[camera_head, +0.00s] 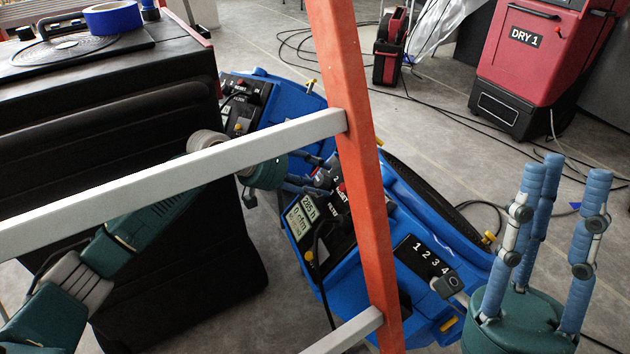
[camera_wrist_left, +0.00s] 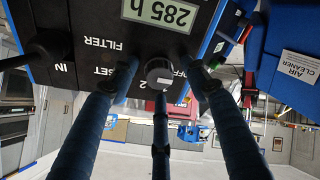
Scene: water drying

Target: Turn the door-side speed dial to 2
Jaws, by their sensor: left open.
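The speed dial (camera_wrist_left: 158,72) is a small dark round knob on a black panel that appears upside down in the left wrist view. "OFF" and "2" are printed beside it; I cannot tell its pointer setting. My left gripper (camera_head: 322,172) is open, with its blue fingers (camera_wrist_left: 160,95) spread around the dial; contact is unclear. In the head view the panel belongs to a blue machine (camera_head: 425,300) whose display (camera_head: 302,218) reads 285 h and 0 cfm. The orange ladder rail partly hides this area. My right gripper (camera_head: 550,215) is open and empty, fingers pointing up.
An orange ladder rail (camera_head: 350,130) and pale rungs (camera_head: 180,172) cross in front of my left arm. A second control panel (camera_head: 243,105) lies behind. A black case (camera_head: 130,130) stands at left. A red "DRY 1" unit (camera_head: 530,60) and cables are at the back right.

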